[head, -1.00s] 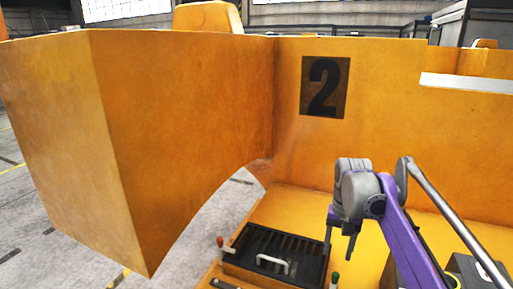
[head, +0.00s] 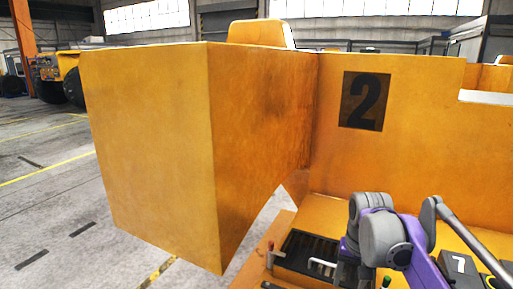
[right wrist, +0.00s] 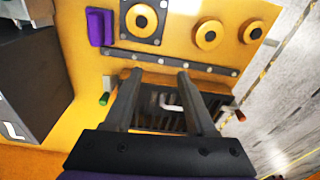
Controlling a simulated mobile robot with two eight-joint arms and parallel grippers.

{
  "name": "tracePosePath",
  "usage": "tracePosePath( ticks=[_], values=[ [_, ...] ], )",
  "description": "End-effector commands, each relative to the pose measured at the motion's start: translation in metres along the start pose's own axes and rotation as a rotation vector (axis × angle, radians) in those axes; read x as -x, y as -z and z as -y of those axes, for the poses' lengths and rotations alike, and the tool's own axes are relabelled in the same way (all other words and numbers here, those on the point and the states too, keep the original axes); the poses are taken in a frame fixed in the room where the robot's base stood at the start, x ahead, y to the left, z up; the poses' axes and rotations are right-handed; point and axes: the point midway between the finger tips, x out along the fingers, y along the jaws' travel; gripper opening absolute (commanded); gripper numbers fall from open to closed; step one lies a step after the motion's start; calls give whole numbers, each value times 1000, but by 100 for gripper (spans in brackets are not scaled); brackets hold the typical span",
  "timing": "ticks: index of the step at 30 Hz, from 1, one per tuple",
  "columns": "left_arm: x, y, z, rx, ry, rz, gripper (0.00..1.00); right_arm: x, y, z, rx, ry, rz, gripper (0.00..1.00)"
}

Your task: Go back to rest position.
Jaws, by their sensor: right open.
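My right arm (head: 380,225), purple and grey, comes in from the lower right in the head view. Its gripper points down, and the fingertips there are hard to make out. In the right wrist view my right gripper (right wrist: 156,78) is open, its two dark fingers apart with nothing held. Beyond the fingers is a black slotted tray (right wrist: 168,118) with a pale handle. The tray (head: 297,248) also shows in the head view, left of the arm. My left gripper is not in view.
Large orange castings fill the middle; the far panel bears a black number 2 plate (head: 364,101). Dark blocks (head: 458,265) stand at lower right. Yellow rings (right wrist: 209,34) and a purple piece (right wrist: 100,27) lie on the orange surface. Open grey floor (head: 50,190) is at left.

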Motion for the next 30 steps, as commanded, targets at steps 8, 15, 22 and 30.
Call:
tracePosePath(
  ticks=[8,15,22,30],
  values=[
    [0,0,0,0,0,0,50,-35,-85,-6,139,40,-156,56],
    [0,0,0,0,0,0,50,-95,-170,-19,276,70,-315,56],
    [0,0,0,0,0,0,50,-132,-210,-27,342,82,-398,56],
    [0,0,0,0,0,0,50,-136,-214,-28,350,83,-408,56]
  ],
)
